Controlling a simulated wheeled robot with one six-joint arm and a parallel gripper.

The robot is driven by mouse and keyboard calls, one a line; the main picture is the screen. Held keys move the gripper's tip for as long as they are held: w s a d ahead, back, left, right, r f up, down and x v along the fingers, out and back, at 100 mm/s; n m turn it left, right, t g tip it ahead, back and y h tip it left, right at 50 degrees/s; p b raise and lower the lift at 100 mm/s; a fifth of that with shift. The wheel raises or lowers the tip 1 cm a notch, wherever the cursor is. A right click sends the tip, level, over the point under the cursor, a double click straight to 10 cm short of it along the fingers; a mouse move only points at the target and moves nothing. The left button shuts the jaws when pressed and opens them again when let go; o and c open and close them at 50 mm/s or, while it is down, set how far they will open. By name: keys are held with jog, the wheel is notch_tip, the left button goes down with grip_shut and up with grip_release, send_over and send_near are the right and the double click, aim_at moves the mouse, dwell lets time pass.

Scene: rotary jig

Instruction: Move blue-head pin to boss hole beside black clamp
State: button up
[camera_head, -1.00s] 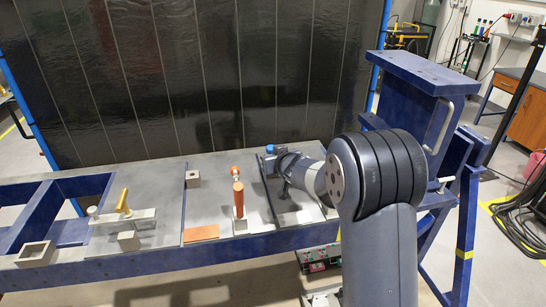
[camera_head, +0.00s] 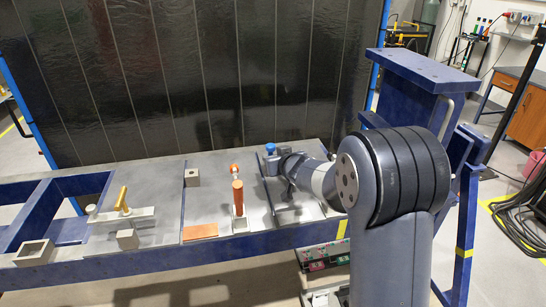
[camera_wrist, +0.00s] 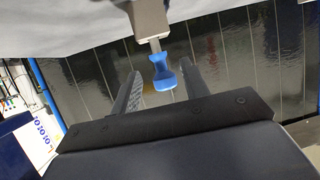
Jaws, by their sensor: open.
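The blue-head pin (camera_head: 271,149) is at the far right of the bench, just left of my gripper (camera_head: 284,164). In the wrist view, its blue head (camera_wrist: 163,74) lies between the two fingers with a gap on each side, and its metal shank runs into a grey block (camera_wrist: 150,20). My gripper (camera_wrist: 160,69) is open and holds nothing. A clamp with an orange handle (camera_head: 238,193) and one with a yellow handle (camera_head: 123,200) stand further left. I cannot make out a clearly black clamp. Grey blocks with holes stand at the back (camera_head: 192,178) and front (camera_head: 128,239).
A hollow square block (camera_head: 34,254) sits at the left front. A flat orange-brown plate (camera_head: 201,231) lies near the front edge. A dark panel (camera_head: 200,80) stands behind the bench, and a blue upright frame (camera_head: 415,75) is at the right.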

jog(key=v, duration=0.7)
jog(key=shift+s+d, duration=0.15)
jog(key=shift+s, duration=0.2)
jog(key=shift+w+r, duration=0.1)
jog(key=x, duration=1)
jog(key=shift+w, duration=0.3)
jog(key=shift+r+p, duration=0.35)
jog(key=shift+p, duration=0.15)
jog(key=shift+f, duration=0.2)
